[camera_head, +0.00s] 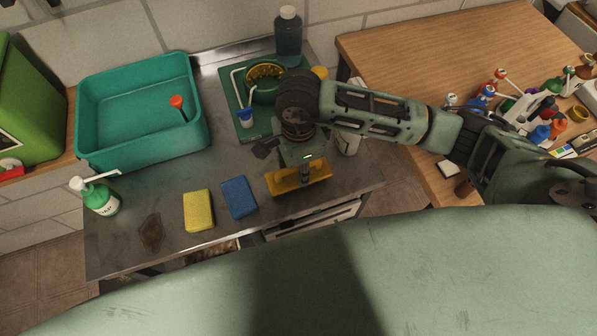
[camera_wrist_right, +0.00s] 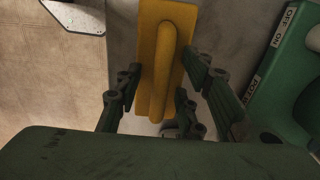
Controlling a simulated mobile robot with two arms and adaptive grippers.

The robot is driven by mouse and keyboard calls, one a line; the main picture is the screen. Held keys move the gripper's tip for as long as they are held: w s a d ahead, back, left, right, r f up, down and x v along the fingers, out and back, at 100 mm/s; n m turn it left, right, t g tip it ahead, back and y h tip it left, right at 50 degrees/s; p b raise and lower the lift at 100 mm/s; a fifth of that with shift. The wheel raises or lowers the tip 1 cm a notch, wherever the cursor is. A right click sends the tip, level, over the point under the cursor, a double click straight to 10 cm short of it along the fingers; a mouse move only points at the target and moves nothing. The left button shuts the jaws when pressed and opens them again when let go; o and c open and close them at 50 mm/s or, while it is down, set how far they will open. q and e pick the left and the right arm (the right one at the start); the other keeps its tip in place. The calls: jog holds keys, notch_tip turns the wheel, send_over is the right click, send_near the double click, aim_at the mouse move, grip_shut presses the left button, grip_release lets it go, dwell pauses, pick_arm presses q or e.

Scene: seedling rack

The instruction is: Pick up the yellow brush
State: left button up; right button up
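The yellow brush (camera_head: 290,187) lies on the metal counter near its front edge, its long side running left to right. It also shows in the right wrist view (camera_wrist_right: 165,55), with a raised handle along its middle. My right gripper (camera_head: 304,166) is directly above the brush. In the right wrist view its dark fingers (camera_wrist_right: 162,95) are spread on both sides of the brush, and I see no clear grip on the handle. The gripper hides part of the brush in the head view. My left gripper is out of view.
A blue sponge (camera_head: 239,198) and a yellow sponge (camera_head: 198,210) lie left of the brush. A wooden table (camera_head: 430,55) with small bottles stands at right.

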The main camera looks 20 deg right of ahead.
grip_shut()
jog(key=shift+r, duration=0.1)
dwell(0.4)
jog(key=shift+w+r, duration=0.1)
jog(key=shift+r, duration=0.25)
jog(key=r, duration=0.1)
jog(key=r+b, duration=0.2)
jog(key=shift+s+d+r, duration=0.2)
jog(key=shift+s+d, duration=0.1)
jog(key=s+d+r+b, duration=0.3)
jog(key=s+d+r, duration=0.3)
jog(key=s+d, duration=0.1)
jog(key=shift+s+d+r, duration=0.2)
jog(key=shift+s+r, duration=0.2)
jog(key=shift+s, duration=0.15)
